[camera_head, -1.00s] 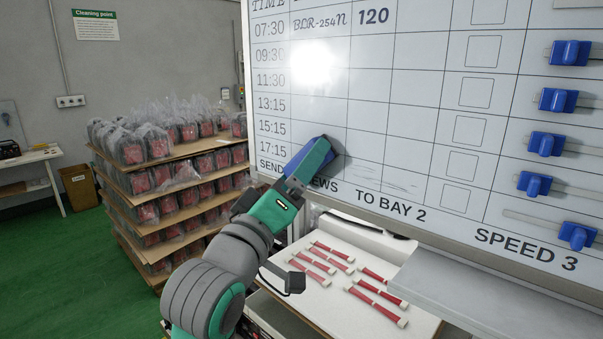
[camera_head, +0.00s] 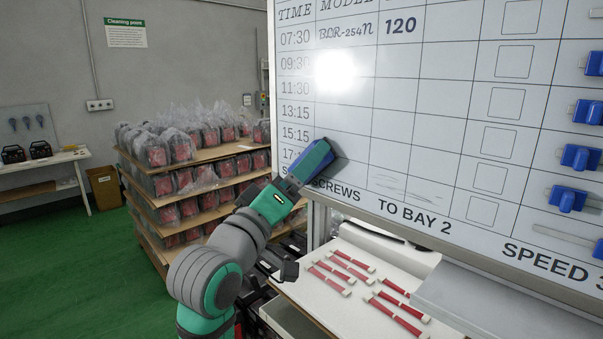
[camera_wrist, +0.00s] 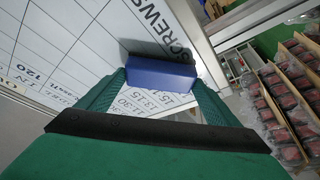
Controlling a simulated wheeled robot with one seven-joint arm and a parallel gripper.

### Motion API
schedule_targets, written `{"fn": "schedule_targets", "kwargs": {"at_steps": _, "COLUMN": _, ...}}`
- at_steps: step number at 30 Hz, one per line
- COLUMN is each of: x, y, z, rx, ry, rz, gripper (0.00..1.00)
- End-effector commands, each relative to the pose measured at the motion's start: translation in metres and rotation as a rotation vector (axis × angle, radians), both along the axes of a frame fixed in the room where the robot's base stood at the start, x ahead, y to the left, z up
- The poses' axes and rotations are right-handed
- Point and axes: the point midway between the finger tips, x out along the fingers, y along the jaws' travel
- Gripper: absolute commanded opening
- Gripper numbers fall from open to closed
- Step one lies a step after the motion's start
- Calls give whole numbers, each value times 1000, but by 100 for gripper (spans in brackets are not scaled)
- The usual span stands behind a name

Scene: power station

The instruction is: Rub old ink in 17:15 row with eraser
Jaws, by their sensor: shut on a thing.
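A whiteboard (camera_head: 420,110) with a time table fills the upper right of the head view. Its 17:15 row (camera_head: 405,185) is the lowest time row, just above the "SCREWS TO BAY 2" line. Faint grey ink strokes (camera_head: 392,184) show in that row, right of the eraser. My gripper (camera_head: 308,162) is shut on a blue eraser (camera_head: 326,166) at the row's left end, partly covering the 17:15 label. The eraser also shows between the fingers in the wrist view (camera_wrist: 162,77). It is at the board face; I cannot tell whether it touches.
Blue sliders (camera_head: 580,157) stand out at the board's right side. Below the board is a white table (camera_head: 345,305) with several red strips (camera_head: 398,316). Shelves of bagged boxes (camera_head: 195,155) stand at the left. Green floor (camera_head: 75,265) is clear at far left.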

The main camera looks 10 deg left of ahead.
Motion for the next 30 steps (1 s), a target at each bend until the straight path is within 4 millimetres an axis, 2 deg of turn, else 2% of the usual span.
{"fn": "schedule_targets", "kwargs": {"at_steps": 30, "x": 31, "y": 51, "z": -1, "rx": -1, "ry": 2, "rz": -1, "gripper": 67}}
